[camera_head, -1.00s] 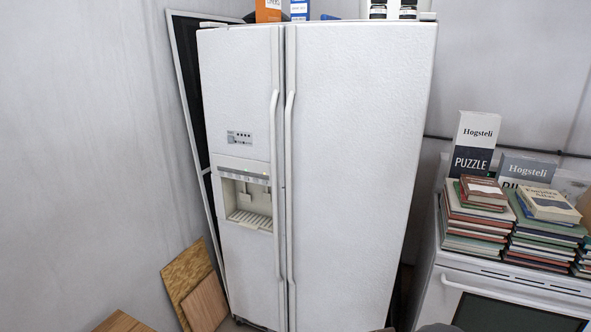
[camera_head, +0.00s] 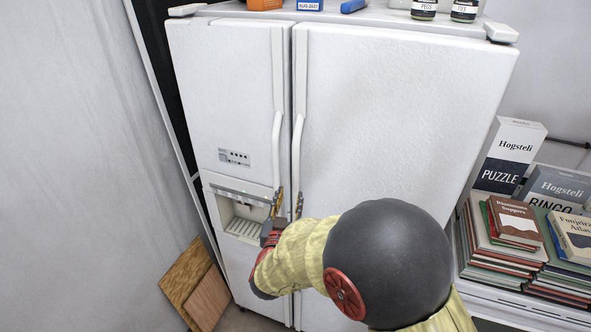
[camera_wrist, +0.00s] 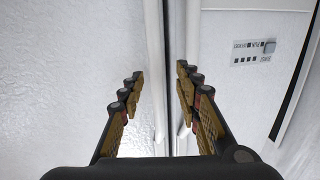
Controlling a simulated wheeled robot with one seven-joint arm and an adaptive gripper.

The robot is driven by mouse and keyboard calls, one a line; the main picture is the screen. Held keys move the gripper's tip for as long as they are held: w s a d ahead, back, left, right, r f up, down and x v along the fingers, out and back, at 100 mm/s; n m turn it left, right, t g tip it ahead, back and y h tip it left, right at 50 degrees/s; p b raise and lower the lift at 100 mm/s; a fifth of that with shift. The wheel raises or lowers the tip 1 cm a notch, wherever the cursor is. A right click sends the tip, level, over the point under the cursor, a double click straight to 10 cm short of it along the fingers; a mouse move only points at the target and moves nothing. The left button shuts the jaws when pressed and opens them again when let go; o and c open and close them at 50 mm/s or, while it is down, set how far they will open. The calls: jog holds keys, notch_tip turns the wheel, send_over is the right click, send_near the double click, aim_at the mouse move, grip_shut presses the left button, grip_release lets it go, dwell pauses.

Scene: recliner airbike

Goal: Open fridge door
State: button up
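The white two-door fridge stands ahead with both doors shut. Its narrow left door (camera_head: 235,90) has a control panel and dispenser; its wide right door (camera_head: 400,110) is plain. The left door handle (camera_head: 277,145) and right door handle (camera_head: 297,150) run vertically beside the centre seam. My gripper (camera_head: 288,204) is at the handles, about dispenser height. In the wrist view, my gripper (camera_wrist: 160,83) is open, its fingers apart. The right door's handle (camera_wrist: 154,45) runs through the gap between them; I cannot tell whether they touch it. My arm hides the lower handles.
Jars (camera_head: 464,10) and boxes stand on the fridge top. Stacked books (camera_head: 515,222) and puzzle boxes (camera_head: 508,155) sit on a white appliance at right. Wooden boards (camera_head: 197,285) lean at lower left, near the wall.

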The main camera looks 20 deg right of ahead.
aim_at(295, 185)
jog(key=shift+w+d+h, duration=0.2)
jog(key=shift+d+h, duration=0.15)
jog(key=shift+h, duration=0.05)
jog(key=shift+p+x, duration=0.4)
jog(key=shift+x, duration=3.15)
jog(key=shift+r, duration=0.15)
jog(key=shift+c, duration=1.1)
grip_shut()
